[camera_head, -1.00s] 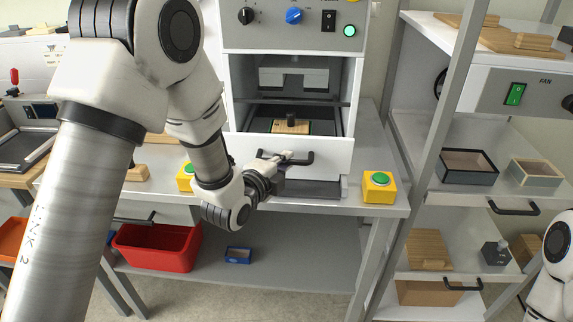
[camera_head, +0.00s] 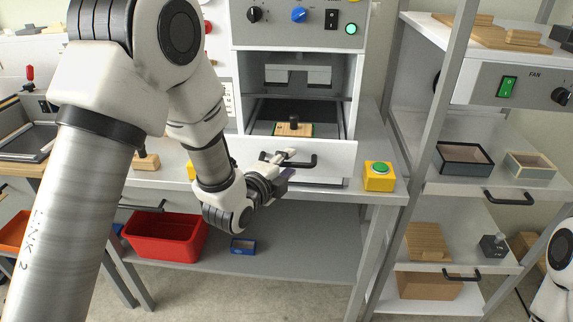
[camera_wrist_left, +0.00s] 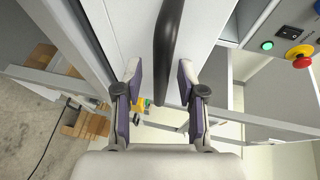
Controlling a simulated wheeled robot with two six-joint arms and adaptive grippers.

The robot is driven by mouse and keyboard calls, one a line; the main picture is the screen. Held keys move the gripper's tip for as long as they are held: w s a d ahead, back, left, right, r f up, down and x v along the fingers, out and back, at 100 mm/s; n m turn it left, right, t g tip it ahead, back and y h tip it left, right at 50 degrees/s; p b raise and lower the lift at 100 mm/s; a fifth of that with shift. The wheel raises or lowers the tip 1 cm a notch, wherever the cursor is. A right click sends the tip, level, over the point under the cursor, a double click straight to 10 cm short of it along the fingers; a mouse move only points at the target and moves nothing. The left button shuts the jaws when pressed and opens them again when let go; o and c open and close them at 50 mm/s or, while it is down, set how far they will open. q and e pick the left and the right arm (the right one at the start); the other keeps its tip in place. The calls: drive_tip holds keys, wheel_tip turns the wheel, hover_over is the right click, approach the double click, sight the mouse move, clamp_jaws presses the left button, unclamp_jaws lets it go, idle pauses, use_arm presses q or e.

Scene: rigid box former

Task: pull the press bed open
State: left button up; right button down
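The press bed (camera_head: 335,152) is a white-fronted drawer low in the press, with a dark bar handle (camera_head: 308,163) across its front. A wooden workpiece with a black knob (camera_head: 293,128) sits on the bed behind the front. My left gripper (camera_head: 285,165) is at the handle's left part. In the left wrist view the dark handle (camera_wrist_left: 169,45) lies between the two fingertips of my left gripper (camera_wrist_left: 160,75); a gap shows on its left side, and the right finger is close to it. The fingers look open. My right gripper is out of view.
A yellow box with a green button (camera_head: 379,177) stands on the bench right of the bed. A red bin (camera_head: 165,238) and a small blue box (camera_head: 243,246) are on the shelf below. A metal shelf rack (camera_head: 435,105) stands at the right.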

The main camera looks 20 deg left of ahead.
use_arm(q)
drive_tip(key=d+v, duration=0.1)
drive_tip(key=v, duration=0.6)
drive_tip(key=shift+s+a, duration=0.25)
drive_tip(key=shift+a, duration=0.25)
drive_tip(key=s+f+n+g+p, duration=0.1)
drive_tip(key=s+f+g+p, duration=0.2)
drive_tip(key=f, duration=0.5)
drive_tip(key=s+f+n+g+y, duration=0.1)
drive_tip(key=s+f+g, duration=0.1)
drive_tip(key=s+f, duration=0.4)
drive_tip(key=s+f+n+g+p, duration=0.1)
drive_tip(key=s+f+g+p, duration=0.15)
drive_tip(key=f, duration=0.65)
drive_tip(key=s+f+n+g, duration=0.4)
drive_tip(key=s+n, duration=0.4)
drive_tip(key=s+a+f+n+g+y, duration=0.1)
drive_tip(key=s+f+n+g, duration=0.3)
drive_tip(key=s+n, duration=0.4)
drive_tip(key=shift+s+a, duration=0.3)
drive_tip(key=shift+s, duration=0.05)
